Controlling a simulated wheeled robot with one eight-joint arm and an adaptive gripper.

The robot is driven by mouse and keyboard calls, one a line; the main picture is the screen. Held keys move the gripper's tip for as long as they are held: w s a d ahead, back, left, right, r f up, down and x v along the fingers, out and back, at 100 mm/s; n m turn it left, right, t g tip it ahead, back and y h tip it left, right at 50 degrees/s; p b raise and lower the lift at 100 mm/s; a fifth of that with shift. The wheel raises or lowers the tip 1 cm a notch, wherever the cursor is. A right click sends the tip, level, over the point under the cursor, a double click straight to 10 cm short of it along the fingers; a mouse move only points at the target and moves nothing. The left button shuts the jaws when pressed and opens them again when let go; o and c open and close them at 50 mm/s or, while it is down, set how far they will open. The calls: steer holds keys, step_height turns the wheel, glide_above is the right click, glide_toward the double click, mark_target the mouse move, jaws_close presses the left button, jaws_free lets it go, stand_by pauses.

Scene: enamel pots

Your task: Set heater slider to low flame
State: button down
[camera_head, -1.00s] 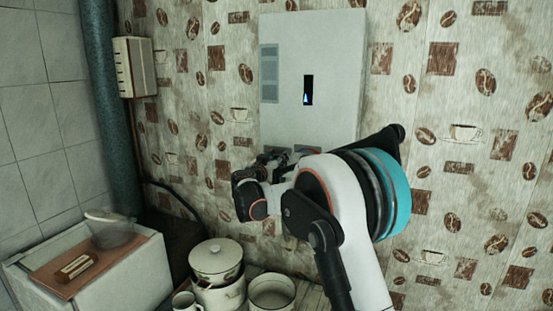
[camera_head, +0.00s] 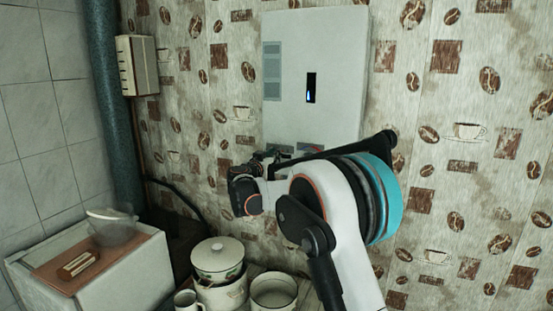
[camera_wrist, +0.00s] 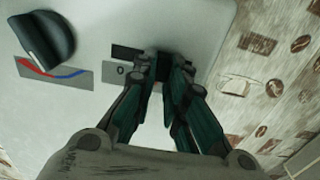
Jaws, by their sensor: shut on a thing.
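The white heater (camera_head: 330,60) hangs on the wall in the head view; a small blue flame shows low in its dark window (camera_head: 311,88). In the wrist view its lower front shows a dark slot (camera_wrist: 127,52) with a label marked 0 (camera_wrist: 121,71) beside it. My gripper (camera_wrist: 163,72) is shut on the dark heater slider (camera_wrist: 163,64) at the slot's right part; the fingers hide most of the slider. In the head view my gripper (camera_head: 262,160) is at the heater's lower edge, partly hidden by my arm.
A dark round knob (camera_wrist: 45,38) with a red and blue strip (camera_wrist: 50,73) is left of the slot. Below stand a lidded pot (camera_head: 217,260), an open pot (camera_head: 273,291) and a mug (camera_head: 186,300). A white box (camera_head: 100,280) is at lower left.

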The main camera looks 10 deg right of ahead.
steer(key=c, duration=1.6)
jaws_free()
steer(key=v, duration=1.2)
